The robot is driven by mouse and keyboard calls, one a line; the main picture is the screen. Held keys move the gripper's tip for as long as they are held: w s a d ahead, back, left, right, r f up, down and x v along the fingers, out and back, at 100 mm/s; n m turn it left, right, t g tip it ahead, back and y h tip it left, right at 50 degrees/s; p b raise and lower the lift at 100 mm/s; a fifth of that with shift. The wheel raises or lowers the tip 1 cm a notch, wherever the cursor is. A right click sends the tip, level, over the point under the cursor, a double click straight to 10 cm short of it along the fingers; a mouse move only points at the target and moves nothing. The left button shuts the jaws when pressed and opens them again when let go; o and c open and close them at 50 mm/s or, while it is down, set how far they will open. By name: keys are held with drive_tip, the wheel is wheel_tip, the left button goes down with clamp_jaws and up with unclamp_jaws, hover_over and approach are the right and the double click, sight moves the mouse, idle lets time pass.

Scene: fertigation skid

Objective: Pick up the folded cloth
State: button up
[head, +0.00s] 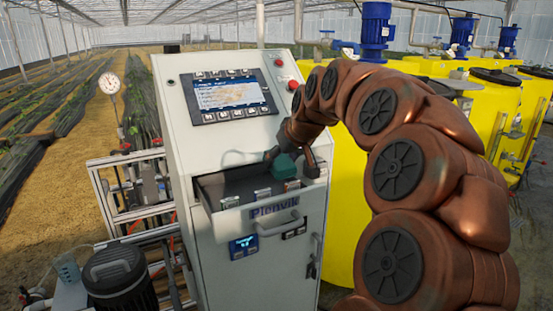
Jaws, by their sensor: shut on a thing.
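A small dark teal folded thing (285,166), which I take to be the folded cloth, is at the end of my arm. My gripper (290,163) is shut on it, with one dark finger on its left and one on its right. The gripper and cloth are over the right part of an open drawer (262,214) in the white cabinet. Whether the cloth still touches the drawer floor cannot be told from this view.
The white cabinet (179,106) has a screen (227,94) and a red button (293,86) above the drawer. The drawer has several small labels and a front handle. Yellow tanks (345,190) stand to the right, a black motor (118,272) at lower left.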

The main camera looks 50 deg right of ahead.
drive_tip(key=s+a+r+g+b, duration=0.1)
drive_tip(key=s+a+b, duration=0.1)
drive_tip(key=s, duration=0.6)
drive_tip(key=s+a+r+g+y+b, duration=0.1)
drive_tip(key=s+a+g+b, duration=0.1)
drive_tip(key=s, duration=0.6)
drive_tip(key=shift+a, duration=0.85)
drive_tip(key=shift+s, duration=0.1)
